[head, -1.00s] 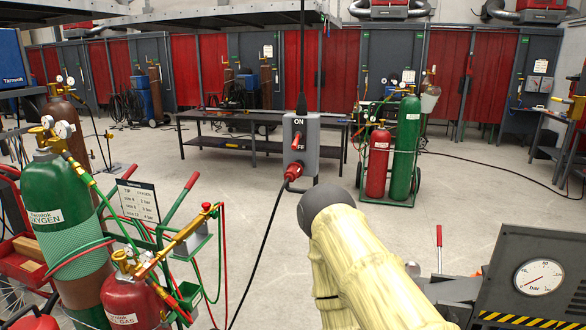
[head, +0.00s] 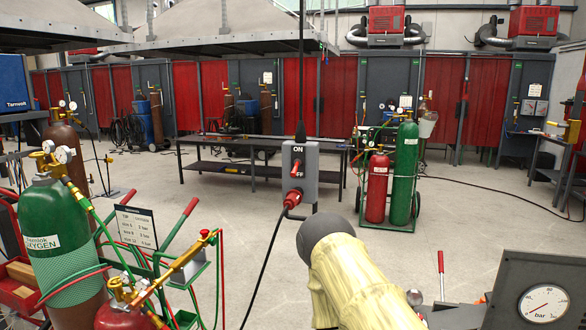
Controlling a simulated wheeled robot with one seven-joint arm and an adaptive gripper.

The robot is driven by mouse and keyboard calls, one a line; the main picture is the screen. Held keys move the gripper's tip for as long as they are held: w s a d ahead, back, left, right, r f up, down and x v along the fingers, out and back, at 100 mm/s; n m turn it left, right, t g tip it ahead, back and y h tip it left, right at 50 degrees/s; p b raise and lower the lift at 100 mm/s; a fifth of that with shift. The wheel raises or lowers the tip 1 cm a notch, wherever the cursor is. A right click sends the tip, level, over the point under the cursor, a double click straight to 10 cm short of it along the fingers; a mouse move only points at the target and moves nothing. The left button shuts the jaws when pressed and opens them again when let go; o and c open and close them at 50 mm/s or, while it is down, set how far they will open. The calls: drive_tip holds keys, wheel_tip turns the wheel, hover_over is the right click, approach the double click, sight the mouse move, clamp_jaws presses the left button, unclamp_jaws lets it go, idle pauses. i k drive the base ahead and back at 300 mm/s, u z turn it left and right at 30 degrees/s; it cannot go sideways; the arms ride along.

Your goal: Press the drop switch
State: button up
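The drop switch (head: 300,178) is a grey box hanging from a dark vertical cable near the middle of the head view. It has a red toggle lever (head: 296,170) on its front, with ON marked above and an OFF marking partly covered below. A red plug (head: 291,200) with a black cable is fitted at its bottom. My arm, in a pale yellow sleeve with a dark rounded end, rises from the lower edge, below and right of the switch in the picture. My gripper does not show.
A green cylinder (head: 52,225) and a torch rack stand at the front left. A cart with a red cylinder (head: 377,188) and a green cylinder (head: 405,172) stands behind right. A long dark table (head: 225,170) is behind the switch. A pressure gauge (head: 543,304) is at lower right.

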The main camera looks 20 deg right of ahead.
sight(293, 173)
drive_tip(key=u, duration=2.35)
drive_tip(key=k, duration=1.15)
drive_tip(key=z, duration=1.75)
drive_tip(key=i, duration=0.5)
